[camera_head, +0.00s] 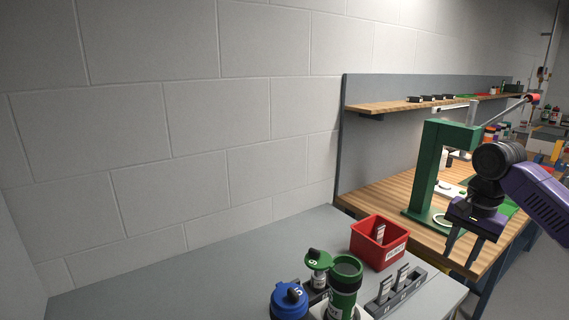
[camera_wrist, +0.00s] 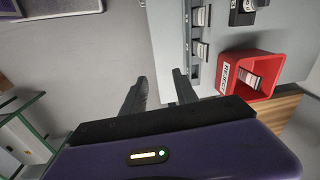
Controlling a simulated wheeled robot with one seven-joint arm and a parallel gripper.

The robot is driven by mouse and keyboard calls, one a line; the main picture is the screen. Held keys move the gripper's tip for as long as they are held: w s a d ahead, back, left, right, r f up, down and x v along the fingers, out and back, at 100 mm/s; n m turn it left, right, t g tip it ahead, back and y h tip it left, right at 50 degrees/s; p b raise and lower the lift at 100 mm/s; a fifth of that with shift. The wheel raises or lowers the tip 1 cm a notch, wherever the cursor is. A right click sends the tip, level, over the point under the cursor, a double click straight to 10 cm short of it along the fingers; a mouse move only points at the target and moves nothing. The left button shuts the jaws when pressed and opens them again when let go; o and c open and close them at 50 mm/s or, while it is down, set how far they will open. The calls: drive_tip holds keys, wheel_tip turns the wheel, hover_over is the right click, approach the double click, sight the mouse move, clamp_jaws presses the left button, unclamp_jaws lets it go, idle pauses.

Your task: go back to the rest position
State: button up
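My gripper (camera_head: 463,250) hangs from my purple arm at the right of the head view, with its two dark fingers pointing down. The fingers stand apart with nothing between them. In the wrist view my gripper (camera_wrist: 160,88) also shows two spread fingers, with grey floor and the grey table's edge beyond. It is to the right of the grey table's red bin and touches nothing that I can see.
A green press (camera_head: 424,175) stands on the wooden bench (camera_head: 380,195). The grey table's left is clear.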

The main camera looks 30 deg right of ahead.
drive_tip(key=w+a+r+n+t+h, duration=0.1)
drive_tip(key=w+a+r+n+t, duration=0.2)
drive_tip(key=w, duration=0.5)
drive_tip(key=w+r+n+t+h, duration=0.1)
drive_tip(key=w+r+n+t, duration=0.15)
drive_tip(key=w+t, duration=0.45)
drive_tip(key=w+a+r+n+t, duration=0.1)
drive_tip(key=w+a+r+t, duration=0.15)
drive_tip(key=a, duration=0.45)
drive_tip(key=w+a+r+n+t, duration=0.1)
drive_tip(key=w+a+t, duration=0.25)
drive_tip(key=a, duration=0.45)
drive_tip(key=s+a+f+n, duration=0.2)
drive_tip(key=s+a+f, duration=0.4)
drive_tip(key=s, duration=0.9)
drive_tip(key=s+a+f+n+g+y, duration=0.1)
drive_tip(key=s+a+f+n, duration=0.2)
drive_tip(key=s+a+f, duration=0.3)
drive_tip(key=s+a+f+n+g+y, duration=0.1)
drive_tip(key=s+a+f+n, duration=0.2)
drive_tip(key=s, duration=2.2)
drive_tip(key=a+f, duration=0.4)
drive_tip(key=a, duration=0.6)
